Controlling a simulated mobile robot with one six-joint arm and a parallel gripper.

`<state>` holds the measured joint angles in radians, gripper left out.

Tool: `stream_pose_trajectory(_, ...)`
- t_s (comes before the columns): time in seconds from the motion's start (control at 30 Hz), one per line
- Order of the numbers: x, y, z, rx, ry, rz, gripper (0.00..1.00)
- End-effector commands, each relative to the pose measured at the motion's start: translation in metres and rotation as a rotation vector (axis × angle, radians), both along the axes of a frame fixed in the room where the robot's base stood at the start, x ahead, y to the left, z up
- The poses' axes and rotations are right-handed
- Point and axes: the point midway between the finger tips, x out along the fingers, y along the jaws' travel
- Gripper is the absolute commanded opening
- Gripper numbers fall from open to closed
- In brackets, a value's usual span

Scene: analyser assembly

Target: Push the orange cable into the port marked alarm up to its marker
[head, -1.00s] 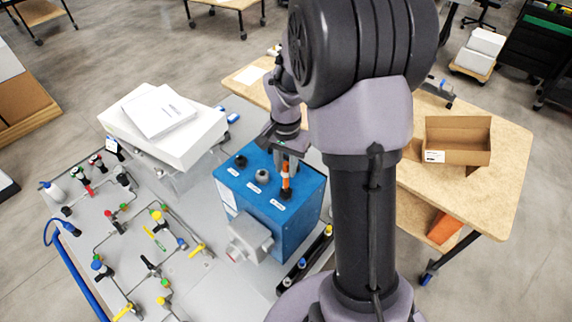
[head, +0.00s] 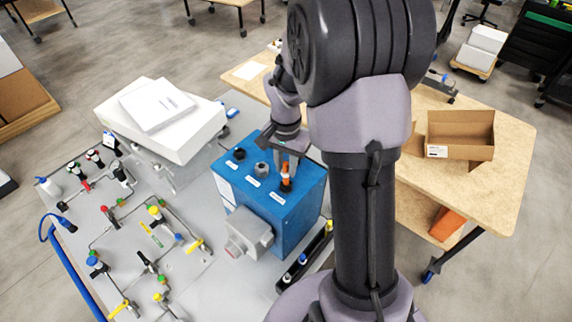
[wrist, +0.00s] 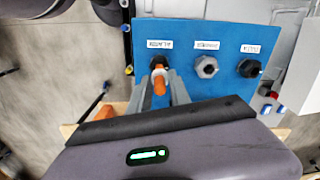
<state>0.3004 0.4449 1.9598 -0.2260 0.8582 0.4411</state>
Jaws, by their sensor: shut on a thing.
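The orange cable (head: 286,182) stands upright at the right-hand port on top of the blue box (head: 300,205). It also shows in the wrist view (wrist: 159,82). My gripper (head: 287,166) is shut on the cable just above the port. In the wrist view my gripper's fingers (wrist: 160,78) lie on either side of it. The cable's lower end meets the dark alarm port (wrist: 158,63), which is mostly hidden behind the cable and fingers. The alarm label (wrist: 160,44) reads upside down beside it. I cannot make out the marker on the cable.
A grey port fitting (wrist: 206,67) and a black one (wrist: 249,68) stand in a row beside the alarm port. A grey housing (head: 249,232) juts from the box's front. Valves and tubing cover the panel at left. A cardboard box (head: 460,150) sits on the table.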

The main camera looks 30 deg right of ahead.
Motion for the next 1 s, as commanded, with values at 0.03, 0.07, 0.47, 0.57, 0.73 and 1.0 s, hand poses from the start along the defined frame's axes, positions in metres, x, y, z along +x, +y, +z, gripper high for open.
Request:
stream_pose_trajectory(0.03, 0.0, 0.0, -0.003, 0.0, 0.0, 0.0, 0.0)
stream_pose_trajectory(0.07, 0.0, 0.0, -0.004, 0.0, 0.0, 0.0, 0.0)
stream_pose_trajectory(0.47, 0.0, 0.0, -0.018, -0.001, -0.001, 0.0, 0.0)
stream_pose_trajectory(0.57, 0.0, 0.0, -0.022, 0.0, -0.001, 0.0, 0.0)
stream_pose_trajectory(0.73, 0.0, 0.0, -0.028, 0.0, -0.001, 0.0, 0.0)
stream_pose_trajectory(1.0, 0.0, 0.0, -0.032, 0.0, -0.001, 0.0, 0.39)
